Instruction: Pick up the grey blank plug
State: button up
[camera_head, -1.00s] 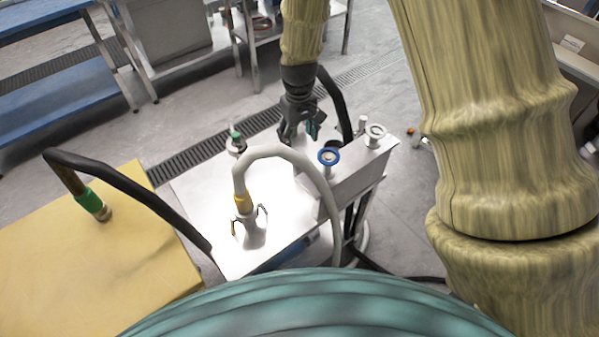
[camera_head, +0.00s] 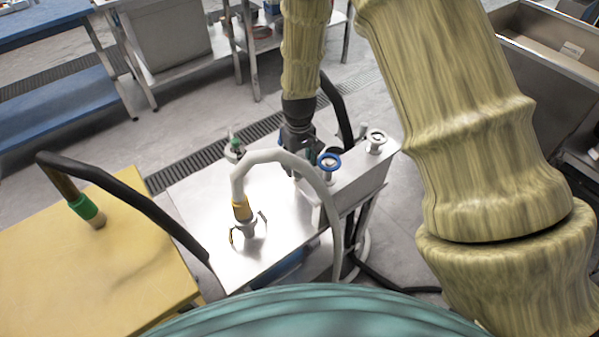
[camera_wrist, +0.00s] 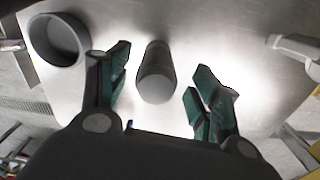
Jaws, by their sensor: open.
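The grey blank plug (camera_wrist: 156,72), a plain grey cylinder, stands on the shiny metal top in the wrist view. My gripper (camera_wrist: 162,64) is open, with one green-padded finger left of the plug and one right of it. Gaps show on both sides, so neither finger touches the plug in this view. In the head view my gripper (camera_head: 299,160) is low over the back of the metal cart top, beside the raised metal box. The plug cannot be made out there, behind my gripper and the hose.
A dark round cup (camera_wrist: 50,52) stands close to the left finger. The metal box (camera_head: 352,185) carries a blue-rimmed valve (camera_head: 329,162) and a pale fitting (camera_head: 376,141). A pale hose (camera_head: 279,155) arches in front. A yellow table (camera_head: 90,265) stands left.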

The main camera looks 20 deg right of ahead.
aim_at(299, 170)
jog(key=shift+w+d+f+p, duration=0.1)
jog(key=shift+f+p, duration=0.05)
jog(key=shift+f, duration=1.1)
jog(key=shift+w+d+f+p, duration=0.1)
jog(key=shift+f+p, duration=0.05)
jog(key=shift+f, duration=1.05)
grip_shut()
jog(key=shift+r, duration=0.15)
